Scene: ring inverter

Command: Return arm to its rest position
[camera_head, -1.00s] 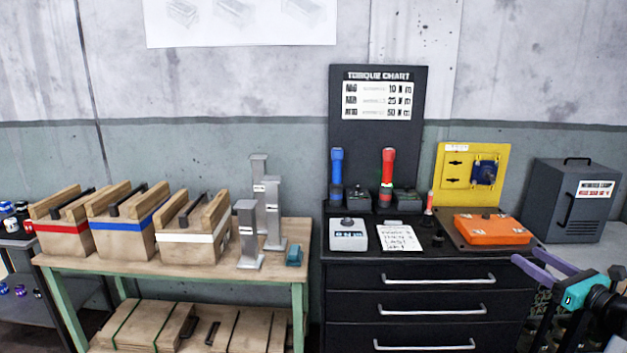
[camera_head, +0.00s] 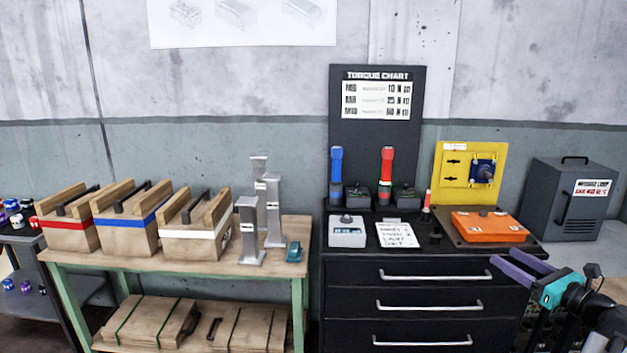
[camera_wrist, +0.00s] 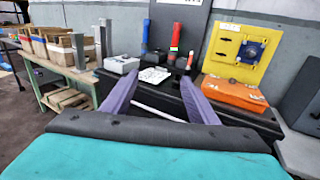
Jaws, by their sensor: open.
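My gripper (camera_head: 525,266) shows at the lower right of the head view, with purple fingers on a teal body. Its fingers are apart and nothing is between them. It is in front of the right side of the black drawer cabinet (camera_head: 424,301). In the wrist view my gripper (camera_wrist: 160,95) has its two purple fingers spread in front of the cabinet, with the orange case (camera_wrist: 234,93) beyond the right finger. My arm's dark links run off the lower right of the head view.
A wooden bench (camera_head: 150,262) with several wooden boxes and grey metal posts stands left. On the cabinet are blue (camera_head: 336,166) and red (camera_head: 386,168) handled tools, an orange case (camera_head: 488,226) and a yellow panel (camera_head: 452,172). A dark grey box (camera_head: 566,200) stands right.

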